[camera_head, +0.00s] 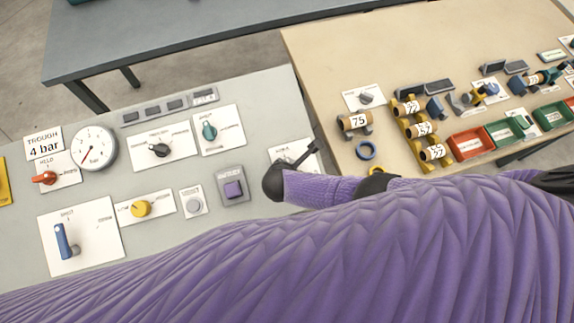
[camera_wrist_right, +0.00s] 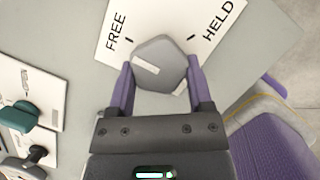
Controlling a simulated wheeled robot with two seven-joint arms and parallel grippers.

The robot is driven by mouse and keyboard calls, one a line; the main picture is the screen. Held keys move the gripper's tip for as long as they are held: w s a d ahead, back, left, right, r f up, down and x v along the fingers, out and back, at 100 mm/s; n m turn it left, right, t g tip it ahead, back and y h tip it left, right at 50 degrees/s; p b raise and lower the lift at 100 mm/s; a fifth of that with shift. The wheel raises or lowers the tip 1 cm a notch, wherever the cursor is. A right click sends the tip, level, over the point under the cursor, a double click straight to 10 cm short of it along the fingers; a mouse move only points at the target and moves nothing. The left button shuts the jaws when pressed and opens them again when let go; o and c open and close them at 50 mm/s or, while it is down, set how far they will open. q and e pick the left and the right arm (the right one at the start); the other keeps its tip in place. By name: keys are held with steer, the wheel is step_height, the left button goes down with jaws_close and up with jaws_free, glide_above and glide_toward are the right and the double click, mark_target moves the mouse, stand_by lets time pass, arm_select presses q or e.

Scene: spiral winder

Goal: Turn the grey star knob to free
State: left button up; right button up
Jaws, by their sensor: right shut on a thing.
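The grey star knob (camera_wrist_right: 160,64) sits on a white plate (camera_wrist_right: 165,25) lettered FREE at left and HELD at right in the right wrist view. My right gripper (camera_wrist_right: 157,82) is shut on the knob, with a purple finger on each side. A pale bar on the knob lies left of its middle, nearer the FREE side; I cannot tell exactly which tick it points to. In the head view my right gripper (camera_head: 308,152) is over the plate (camera_head: 290,151), and the knob is hidden. My left gripper is not in view.
A wooden table (camera_head: 330,60) with spools and bins stands at right. My purple arm covers the foreground.

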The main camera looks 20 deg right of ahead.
steer(key=shift+n, duration=0.3)
steer(key=o, duration=1.3)
steer(key=shift+c, duration=0.2)
steer(key=p+v, duration=0.6)
steer(key=v, duration=0.4)
steer(key=shift+d, duration=0.15)
